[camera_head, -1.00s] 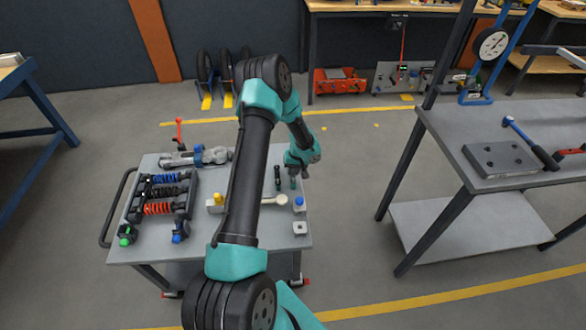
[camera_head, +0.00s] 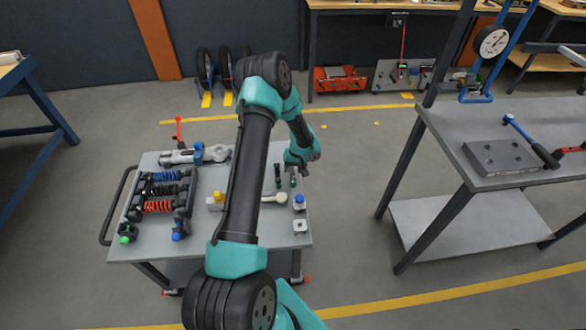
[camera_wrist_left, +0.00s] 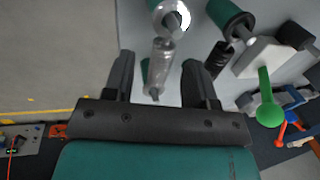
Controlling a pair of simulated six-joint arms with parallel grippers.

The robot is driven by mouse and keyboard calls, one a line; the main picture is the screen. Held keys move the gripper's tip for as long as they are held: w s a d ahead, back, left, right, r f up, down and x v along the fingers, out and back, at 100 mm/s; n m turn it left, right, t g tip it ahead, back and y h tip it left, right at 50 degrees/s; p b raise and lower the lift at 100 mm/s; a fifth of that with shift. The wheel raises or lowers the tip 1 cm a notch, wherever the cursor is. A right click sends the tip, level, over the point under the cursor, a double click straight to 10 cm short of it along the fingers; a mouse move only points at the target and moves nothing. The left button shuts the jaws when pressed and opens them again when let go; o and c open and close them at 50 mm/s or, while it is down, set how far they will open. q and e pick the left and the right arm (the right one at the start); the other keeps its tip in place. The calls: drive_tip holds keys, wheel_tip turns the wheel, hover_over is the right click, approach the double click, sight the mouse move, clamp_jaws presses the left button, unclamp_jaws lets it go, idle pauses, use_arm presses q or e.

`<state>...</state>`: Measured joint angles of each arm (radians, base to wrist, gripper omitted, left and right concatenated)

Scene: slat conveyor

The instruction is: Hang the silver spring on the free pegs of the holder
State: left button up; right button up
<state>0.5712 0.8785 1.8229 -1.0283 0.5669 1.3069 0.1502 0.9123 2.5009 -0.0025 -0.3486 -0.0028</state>
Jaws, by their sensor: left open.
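A silver, spring-like cylinder (camera_wrist_left: 161,62) lies between the fingertips of my left gripper (camera_wrist_left: 160,72) in the left wrist view. The two fingers are apart with a gap on each side of it. A green-and-white ringed part (camera_wrist_left: 168,15) shows beyond it. In the head view my left gripper (camera_head: 298,172) hovers over the right back part of the cart top; the silver piece is too small to make out there. The dark holder (camera_head: 133,207) is at the cart's left, with blue (camera_head: 166,177), black (camera_head: 163,190) and red (camera_head: 158,207) springs. Its free pegs are not distinguishable.
A grey torque-like tool with a blue clamp (camera_head: 198,154) lies at the cart's back. A yellow knob (camera_head: 219,196) and blue-capped part (camera_head: 299,200) stand on the cart. In the wrist view a green cylinder (camera_wrist_left: 228,18) is close right of the fingers. A grey workbench (camera_head: 440,125) stands right.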

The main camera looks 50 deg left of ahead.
use_arm(q)
wheel_tip(320, 180, up, 17)
drive_tip(key=w+d, duration=0.2)
drive_tip(key=shift+w, duration=0.4)
idle(0.8)
drive_tip(key=s+d+f+m+t+h, duration=0.1)
drive_tip(key=s+d+f+m+h, duration=0.1)
drive_tip(key=d+f, duration=0.6)
drive_tip(key=s+d+f+m+h, duration=0.2)
drive_tip(key=s+d+f+m, duration=0.1)
drive_tip(key=d, duration=0.8)
drive_tip(key=s+d+f+m+t+h, duration=0.1)
drive_tip(key=s+d+f+m, duration=0.2)
drive_tip(key=s+d, duration=1)
drive_tip(key=shift+d+f+m+t, duration=0.3)
drive_tip(key=shift+d+f+m, duration=0.15)
drive_tip(key=shift+f, duration=0.5)
